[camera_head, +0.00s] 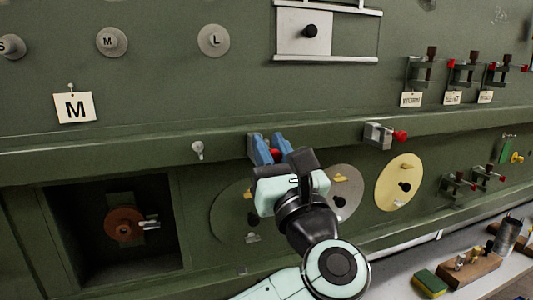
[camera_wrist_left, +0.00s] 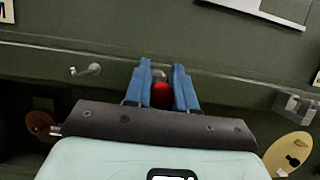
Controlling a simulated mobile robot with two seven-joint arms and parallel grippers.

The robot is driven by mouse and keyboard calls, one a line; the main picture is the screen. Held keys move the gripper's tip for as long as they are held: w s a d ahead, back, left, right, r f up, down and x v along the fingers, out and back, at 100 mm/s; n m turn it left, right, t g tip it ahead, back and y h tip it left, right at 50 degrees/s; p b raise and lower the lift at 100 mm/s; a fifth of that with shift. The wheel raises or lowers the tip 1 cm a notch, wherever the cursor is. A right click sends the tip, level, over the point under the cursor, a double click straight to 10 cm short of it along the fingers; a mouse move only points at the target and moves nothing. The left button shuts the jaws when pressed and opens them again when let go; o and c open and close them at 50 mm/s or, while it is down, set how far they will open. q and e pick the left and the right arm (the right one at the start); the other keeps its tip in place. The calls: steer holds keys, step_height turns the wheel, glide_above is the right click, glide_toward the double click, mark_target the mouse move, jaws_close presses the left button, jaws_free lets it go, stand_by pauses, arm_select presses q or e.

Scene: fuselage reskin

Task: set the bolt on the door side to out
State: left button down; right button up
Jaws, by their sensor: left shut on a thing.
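My left gripper (camera_head: 272,146) has its blue fingers on either side of the red knob (camera_head: 275,154) of a bolt on the green ledge. In the left wrist view the gripper (camera_wrist_left: 162,82) is shut on this red knob (camera_wrist_left: 161,95). The bolt's body is mostly hidden by the fingers; a grey bit shows beyond the knob. A second bolt, a grey block (camera_head: 378,135) with a red knob at its right end, is on the same ledge further right. It also shows in the left wrist view (camera_wrist_left: 294,103). My right gripper is not in view.
A small metal hook (camera_head: 197,150) is left of the gripper. Below are a dark recess with a brown valve wheel (camera_head: 124,223) and a yellow disc (camera_head: 399,182). Several clamps (camera_head: 463,70) are at upper right. A sponge (camera_head: 429,283) and wooden block (camera_head: 470,269) lie at lower right.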

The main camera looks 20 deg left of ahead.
arm_select(q)
steer(key=shift+s+d+f, duration=0.1)
steer(key=shift+s+d, duration=0.2)
steer(key=shift+s, duration=0.05)
steer(key=shift+w, duration=0.1)
steer(key=c, duration=1.2)
jaws_free()
steer(key=shift+a, duration=0.1)
steer(key=shift+o, duration=1.3)
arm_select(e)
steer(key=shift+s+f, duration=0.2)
